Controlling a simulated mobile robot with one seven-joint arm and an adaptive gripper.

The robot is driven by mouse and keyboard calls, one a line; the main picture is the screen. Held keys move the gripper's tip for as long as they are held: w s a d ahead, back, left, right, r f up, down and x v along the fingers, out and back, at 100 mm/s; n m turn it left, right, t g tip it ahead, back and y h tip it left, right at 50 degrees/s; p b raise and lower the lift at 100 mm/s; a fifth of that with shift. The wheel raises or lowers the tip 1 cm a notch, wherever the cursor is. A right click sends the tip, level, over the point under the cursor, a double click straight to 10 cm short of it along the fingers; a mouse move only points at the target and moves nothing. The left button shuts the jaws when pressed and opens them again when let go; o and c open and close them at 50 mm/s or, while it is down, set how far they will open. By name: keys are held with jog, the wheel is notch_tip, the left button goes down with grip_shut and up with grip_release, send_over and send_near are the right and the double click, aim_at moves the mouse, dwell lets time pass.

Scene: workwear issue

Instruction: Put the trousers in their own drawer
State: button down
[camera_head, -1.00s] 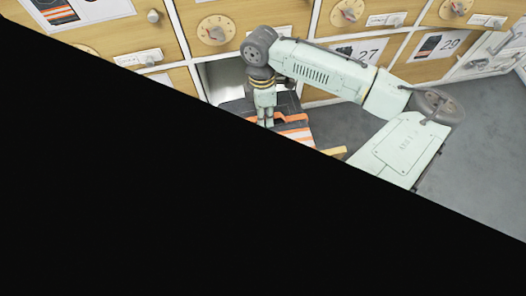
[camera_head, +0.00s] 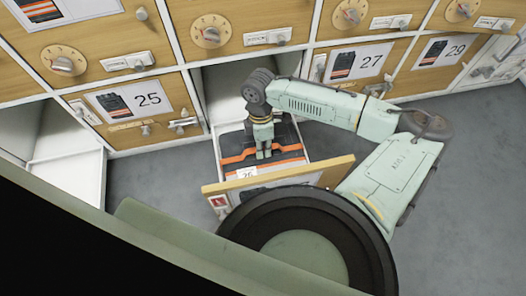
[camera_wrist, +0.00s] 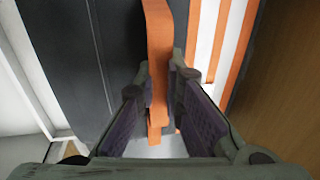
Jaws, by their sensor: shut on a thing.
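Dark trousers (camera_head: 286,140) with orange bands lie folded in a pulled-out drawer with a wooden front (camera_head: 325,172). In the wrist view, the dark cloth (camera_wrist: 65,60) fills the left, with white and orange stripes on the right. My gripper (camera_head: 264,156) points down into this drawer, over the trousers. Its fingers (camera_wrist: 158,110) are shut on an orange strip (camera_wrist: 158,50) of the trousers, which stands between them. A white label on the drawer is partly hidden and hard to read.
Closed drawers numbered 25 (camera_head: 150,99), 27 (camera_head: 371,62) and 29 (camera_head: 457,47) carry garment pictures. Dials and latches sit above. An open white compartment (camera_head: 70,150) is at the left. Grey floor (camera_head: 470,150) is clear at the right.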

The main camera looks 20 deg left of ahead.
jog(key=shift+f, duration=0.8)
jog(key=c, duration=1.7)
grip_release()
jog(key=shift+f, duration=0.1)
notch_tip(320, 180, up, 12)
jog(key=w+a+p, duration=0.1)
jog(key=w+p, duration=0.1)
jog(key=p, duration=0.2)
jog(key=shift+a, duration=0.15)
